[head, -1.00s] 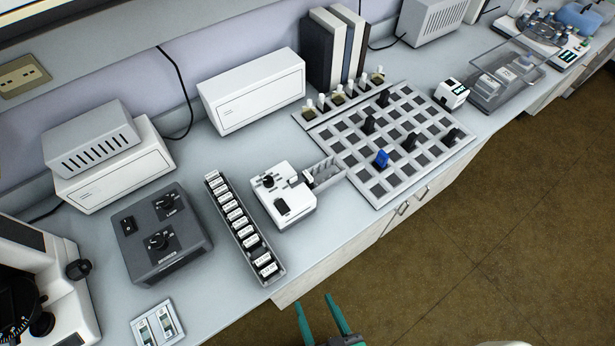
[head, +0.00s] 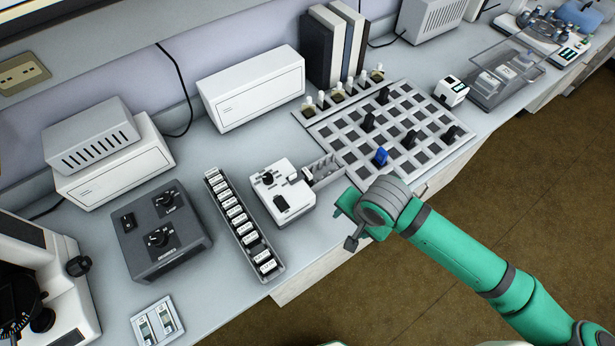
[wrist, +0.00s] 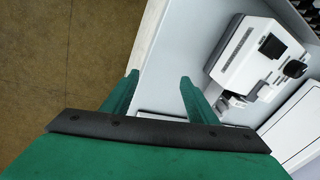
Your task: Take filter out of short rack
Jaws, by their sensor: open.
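A small grey slotted rack (head: 325,170) sits at the right side of a white device (head: 283,192) in the head view. A longer narrow rack (head: 277,272) to the left holds a row of white-labelled filters (head: 238,217). I cannot tell from the labels which rack is the short one. My gripper (head: 346,222) is open at the bench's front edge, to the right of the white device and in front of the slotted rack. In the wrist view my gripper (wrist: 159,77) has nothing between its fingers, and the white device (wrist: 260,55) is to their right.
A large grid board (head: 352,155) with black pieces and one blue piece (head: 380,156) lies just behind my arm. A grey control box (head: 162,232) and a microscope (head: 45,280) stand at the left. White boxes (head: 250,90) line the back. The floor in front is clear.

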